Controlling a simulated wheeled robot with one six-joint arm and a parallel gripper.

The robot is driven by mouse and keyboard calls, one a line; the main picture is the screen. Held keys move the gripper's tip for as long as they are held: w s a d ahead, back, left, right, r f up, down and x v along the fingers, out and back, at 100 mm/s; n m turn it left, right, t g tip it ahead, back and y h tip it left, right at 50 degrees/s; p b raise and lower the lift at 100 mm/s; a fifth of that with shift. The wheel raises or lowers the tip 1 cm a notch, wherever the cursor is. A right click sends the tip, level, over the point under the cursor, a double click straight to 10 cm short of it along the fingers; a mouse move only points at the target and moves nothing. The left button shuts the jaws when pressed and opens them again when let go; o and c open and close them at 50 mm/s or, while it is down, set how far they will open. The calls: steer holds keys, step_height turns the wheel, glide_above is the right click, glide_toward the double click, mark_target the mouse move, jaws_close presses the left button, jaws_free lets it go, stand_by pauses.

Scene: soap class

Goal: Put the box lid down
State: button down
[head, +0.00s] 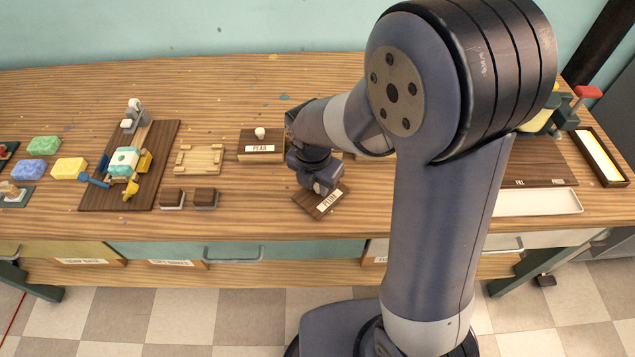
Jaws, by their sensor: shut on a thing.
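My gripper (320,182) points down over the front middle of the workbench, shut on the knob area of a dark brown wooden box lid (303,202). The lid is turned at an angle and carries a white label that I cannot read surely. The gripper and wrist hide its top and knob. I cannot tell whether the lid touches the bench or hangs just above it. A brown box (248,153) labelled PEAR stands to the left and behind, with a white knob on its closed top.
A light wooden frame (200,159) and two small brown blocks (205,197) lie left of the box. Further left are a dark board (150,178) with a toy-like device and several sponges (70,168). A pale tray (538,202) lies right. My arm hides the bench behind it.

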mark_target(314, 197)
steer(key=c, duration=1.7)
jaws_free()
steer(key=shift+f, duration=0.15)
steer(key=shift+c, duration=0.2)
steer(key=o, duration=0.5)
steer(key=shift+c, duration=0.2)
step_height(314, 197, up, 12)
steer(key=s+p, duration=0.1)
steer(key=shift+a+r, duration=0.2)
steer(key=shift+a, duration=0.25)
steer(key=shift+s, duration=0.1)
